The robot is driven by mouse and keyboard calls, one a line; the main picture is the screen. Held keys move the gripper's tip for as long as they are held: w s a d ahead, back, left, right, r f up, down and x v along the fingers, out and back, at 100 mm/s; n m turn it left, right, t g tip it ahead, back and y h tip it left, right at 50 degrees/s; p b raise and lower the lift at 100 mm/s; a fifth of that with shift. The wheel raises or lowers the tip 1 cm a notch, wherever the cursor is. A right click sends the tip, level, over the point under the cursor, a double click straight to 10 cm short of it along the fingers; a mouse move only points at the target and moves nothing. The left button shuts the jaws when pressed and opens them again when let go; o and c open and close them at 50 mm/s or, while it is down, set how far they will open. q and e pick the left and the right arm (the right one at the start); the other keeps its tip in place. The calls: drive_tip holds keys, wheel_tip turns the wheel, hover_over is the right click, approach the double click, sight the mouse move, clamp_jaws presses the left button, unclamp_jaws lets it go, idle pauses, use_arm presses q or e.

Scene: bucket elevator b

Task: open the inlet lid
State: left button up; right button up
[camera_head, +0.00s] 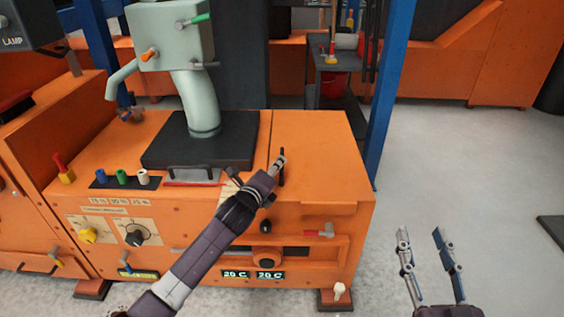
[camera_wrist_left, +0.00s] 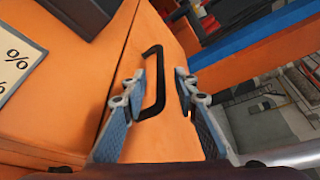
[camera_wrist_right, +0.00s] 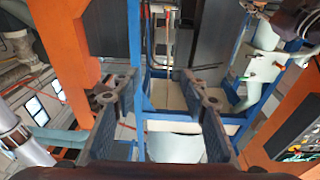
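The inlet lid appears to be the orange top panel (camera_head: 318,132) at the right of the orange machine, lying flat and shut. Its black bar handle (camera_wrist_left: 153,75) shows in the left wrist view, upright on the orange surface. My left gripper (camera_head: 281,160) is at this handle, which is partly hidden by the gripper in the head view. In the left wrist view my left fingers (camera_wrist_left: 160,88) are open, one on each side of the handle, with a gap on the right; contact on the left side is unclear. My right gripper (camera_head: 422,240) is open and empty over the floor at the lower right.
A pale green spout unit (camera_head: 197,95) stands on a black base plate (camera_head: 200,143) left of the panel. A blue post (camera_head: 388,90) rises behind the machine's right side. A red-tipped lever (camera_head: 320,234) sticks out on the front.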

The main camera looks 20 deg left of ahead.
use_arm(q)
drive_tip(key=b+x, duration=0.1)
drive_tip(key=x, duration=0.4)
drive_tip(key=shift+f+b, duration=0.1)
drive_tip(key=shift+b, duration=0.3)
drive_tip(key=shift+w, duration=0.25)
use_arm(e)
drive_tip(key=s+r+t+y, duration=0.1)
drive_tip(key=s+r+t, duration=0.3)
drive_tip(key=r, duration=0.6)
drive_tip(key=shift+s+r+t+y, duration=0.15)
drive_tip(key=shift+t+y, duration=0.25)
drive_tip(key=shift+t, duration=0.5)
use_arm(q)
clamp_jaws()
